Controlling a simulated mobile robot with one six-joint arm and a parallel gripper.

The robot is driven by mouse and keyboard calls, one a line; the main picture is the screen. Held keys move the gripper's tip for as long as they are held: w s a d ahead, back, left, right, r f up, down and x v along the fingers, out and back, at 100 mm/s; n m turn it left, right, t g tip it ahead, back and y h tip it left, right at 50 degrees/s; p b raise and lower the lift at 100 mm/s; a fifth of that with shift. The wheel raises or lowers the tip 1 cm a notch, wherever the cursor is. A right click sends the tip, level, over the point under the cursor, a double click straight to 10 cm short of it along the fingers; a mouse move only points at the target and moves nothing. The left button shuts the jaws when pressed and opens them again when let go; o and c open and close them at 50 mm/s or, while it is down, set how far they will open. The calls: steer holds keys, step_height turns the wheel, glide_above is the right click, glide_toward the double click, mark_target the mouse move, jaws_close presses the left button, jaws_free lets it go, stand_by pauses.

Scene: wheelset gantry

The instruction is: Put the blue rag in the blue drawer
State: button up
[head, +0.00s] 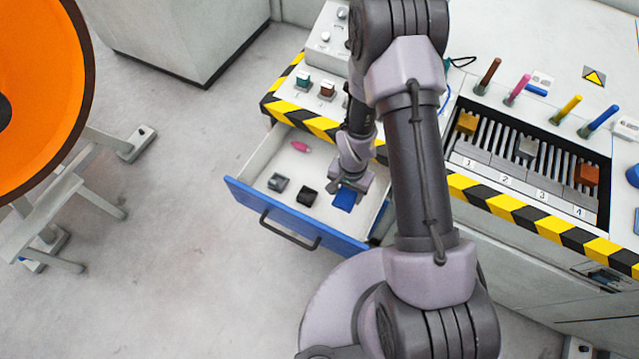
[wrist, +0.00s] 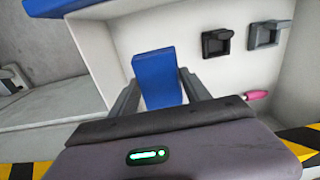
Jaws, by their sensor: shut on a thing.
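The blue rag (wrist: 157,77) is a flat blue piece held between the two fingers of my gripper (wrist: 158,92) in the wrist view. In the head view the rag (head: 345,199) shows below my gripper (head: 347,185), over the right part of the open drawer. The blue drawer (head: 240,195) has a blue front with a dark handle and a white inside, and is pulled out from the bench. The rag is within the drawer's outline; I cannot tell whether it touches the floor of it. My arm hides the drawer's right rear.
In the drawer lie a pink item (head: 300,147), a grey block (head: 278,182) and a black block (head: 307,196). The bench edge has yellow-black stripes (head: 512,207). A slotted rack (head: 510,150) and coloured pegs are on the bench. An orange wheel (head: 45,90) stands at left. The floor before the drawer is clear.

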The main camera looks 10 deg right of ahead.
mark_target(343, 213)
steer(key=f+b, duration=0.2)
steer(key=f, duration=0.3)
steer(key=f+b, duration=0.2)
steer(key=f, duration=0.4)
steer(key=shift+s+f, duration=0.2)
steer(key=shift+f, duration=0.05)
steer(key=shift+r, duration=0.2)
steer(key=shift+f, duration=0.1)
steer(key=o, duration=0.9)
steer(key=shift+f+b, duration=0.15)
steer(key=shift+b, duration=0.2)
steer(key=shift+c, duration=0.2)
steer(key=o, duration=0.4)
steer(key=shift+o, duration=0.2)
